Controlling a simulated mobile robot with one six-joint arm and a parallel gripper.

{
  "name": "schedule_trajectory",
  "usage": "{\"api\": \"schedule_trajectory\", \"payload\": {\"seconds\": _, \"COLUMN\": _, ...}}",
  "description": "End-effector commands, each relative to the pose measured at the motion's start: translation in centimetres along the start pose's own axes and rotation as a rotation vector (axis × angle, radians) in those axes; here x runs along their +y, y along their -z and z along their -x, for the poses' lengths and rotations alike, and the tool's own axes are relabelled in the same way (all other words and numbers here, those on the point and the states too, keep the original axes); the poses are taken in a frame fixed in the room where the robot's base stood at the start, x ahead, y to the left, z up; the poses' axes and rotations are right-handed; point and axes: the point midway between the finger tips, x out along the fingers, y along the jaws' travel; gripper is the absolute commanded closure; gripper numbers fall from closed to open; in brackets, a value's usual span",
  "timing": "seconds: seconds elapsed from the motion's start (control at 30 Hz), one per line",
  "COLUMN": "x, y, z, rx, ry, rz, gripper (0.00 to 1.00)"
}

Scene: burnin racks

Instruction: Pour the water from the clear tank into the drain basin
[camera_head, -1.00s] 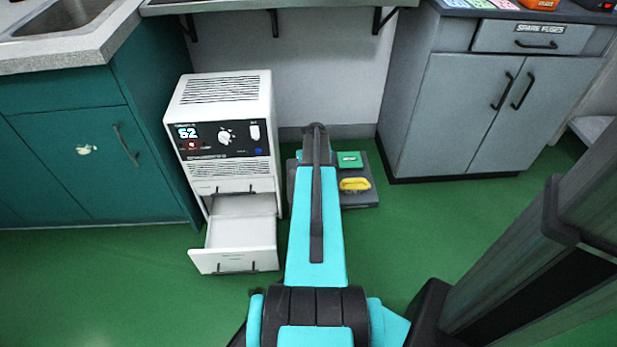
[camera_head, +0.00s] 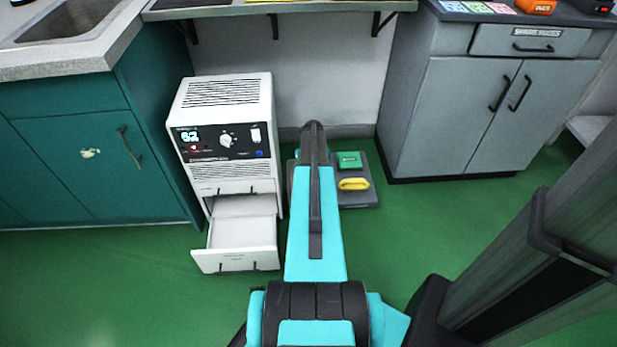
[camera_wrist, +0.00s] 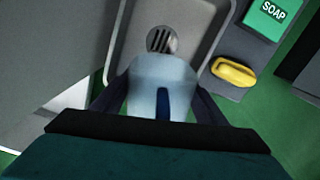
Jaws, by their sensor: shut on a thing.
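My gripper (camera_wrist: 160,104) is shut on the clear tank (camera_wrist: 160,72), a pale bluish, translucent body between the dark fingers in the wrist view. The tank is over the grey drain basin (camera_wrist: 126,45). A round slotted drain (camera_wrist: 162,40) shows just past the tank's far edge. I cannot make out the water level or whether any water is flowing. In the head view my own arm hides the gripper, the tank and most of the basin.
A white appliance (camera_head: 225,95) stands left of my arm, its lower drawer (camera_head: 236,260) pulled out. A green soap block (camera_wrist: 268,18) and a yellow sponge (camera_wrist: 234,72) lie right of the basin. A grey cabinet (camera_head: 455,120) stands right. Green floor (camera_head: 130,285) is clear at left.

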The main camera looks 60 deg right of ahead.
Motion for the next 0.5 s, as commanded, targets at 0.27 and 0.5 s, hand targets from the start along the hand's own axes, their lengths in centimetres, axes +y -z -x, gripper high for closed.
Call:
{"api": "schedule_trajectory", "payload": {"seconds": 0.27, "x": 0.02, "y": -0.37, "z": 0.04, "rx": 0.034, "ry": 0.0, "rz": 0.002, "gripper": 0.66}}
{"api": "schedule_trajectory", "payload": {"seconds": 0.5, "x": 0.06, "y": -0.59, "z": 0.11, "rx": 0.062, "ry": -0.001, "rz": 0.003, "gripper": 0.66}}
